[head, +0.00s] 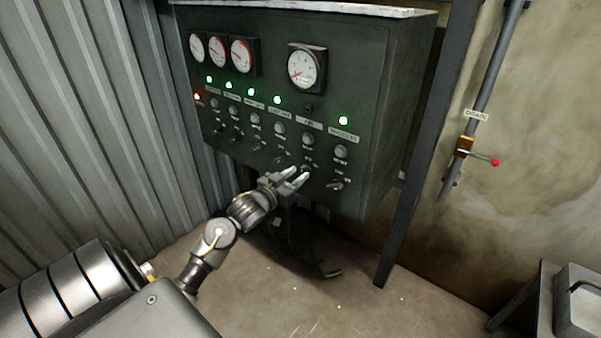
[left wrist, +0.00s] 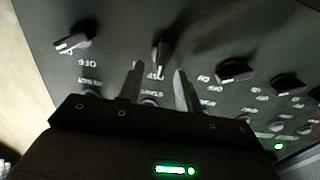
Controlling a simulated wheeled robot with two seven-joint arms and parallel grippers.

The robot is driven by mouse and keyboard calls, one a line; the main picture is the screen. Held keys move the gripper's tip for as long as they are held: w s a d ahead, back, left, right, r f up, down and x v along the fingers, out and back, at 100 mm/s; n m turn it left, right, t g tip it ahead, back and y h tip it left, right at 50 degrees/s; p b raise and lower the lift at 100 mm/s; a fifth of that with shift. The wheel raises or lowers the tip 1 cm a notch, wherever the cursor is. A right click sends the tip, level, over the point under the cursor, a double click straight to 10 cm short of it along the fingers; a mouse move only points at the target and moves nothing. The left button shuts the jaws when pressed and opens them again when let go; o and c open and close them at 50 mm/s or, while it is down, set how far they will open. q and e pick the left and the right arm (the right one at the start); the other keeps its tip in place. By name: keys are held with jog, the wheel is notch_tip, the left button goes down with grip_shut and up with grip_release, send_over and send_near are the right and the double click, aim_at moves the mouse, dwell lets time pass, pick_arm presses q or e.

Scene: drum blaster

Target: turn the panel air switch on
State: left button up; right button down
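The dark green control panel (head: 352,75) hangs in the middle of the head view, with a row of rotary switches along its lower part. The air switch (head: 306,169) is in the column under the small label that seems to read AIR; the lamp (head: 309,107) above it is dark. My left gripper (head: 297,176) is at this switch, fingers pointing at the panel. In the left wrist view the switch knob (left wrist: 162,55) lies between and just beyond the two spread fingertips (left wrist: 158,73); contact cannot be told. An OFF label shows near it. My right gripper is out of view.
A neighbouring switch (head: 335,185) sits right of the gripper, others to the left. Round gauges (head: 306,67) are above. A pipe with a red-tipped valve handle (head: 480,158) is on the right wall.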

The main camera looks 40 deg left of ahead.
pick_arm(q)
jog(key=shift+w, duration=1.25)
jog(key=c, duration=0.7)
